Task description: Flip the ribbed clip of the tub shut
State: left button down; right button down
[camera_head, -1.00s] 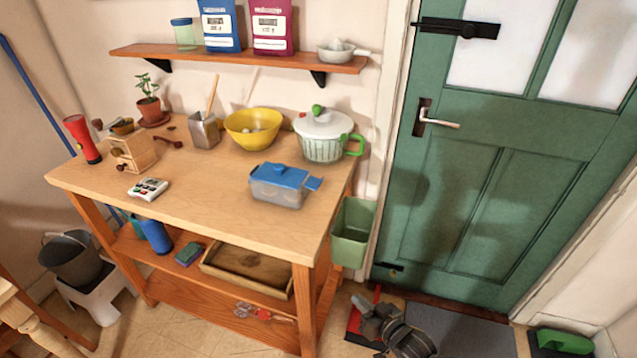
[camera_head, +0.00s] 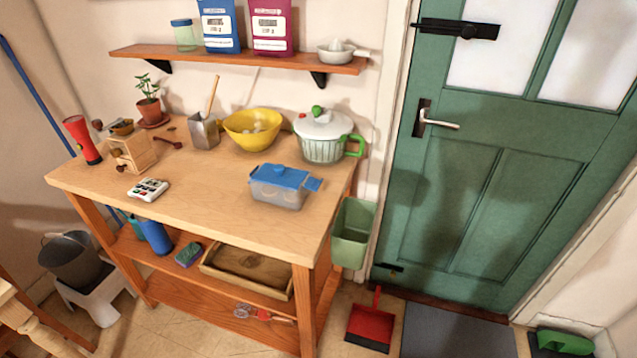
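The tub (camera_head: 277,193) is a translucent grey box with a blue lid (camera_head: 280,176), standing on the wooden table near its right front part. A blue clip (camera_head: 314,184) sticks out from the lid's right end. It looks raised and angled outward; its ribs are too small to make out. Neither of my grippers is in view, and nothing touches the tub.
A salad spinner (camera_head: 322,137) with a green handle stands behind the tub, and a yellow bowl (camera_head: 252,130) is behind it to the left. A timer-like device (camera_head: 148,189) lies at the left front. The table (camera_head: 205,208) is bare left of the tub. A green bin (camera_head: 352,234) hangs at the right end.

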aim_at(313, 184)
jog(key=u, duration=1.7)
jog(key=k, duration=0.95)
jog(key=z, duration=1.8)
jog(key=i, duration=0.5)
jog(key=u, duration=0.05)
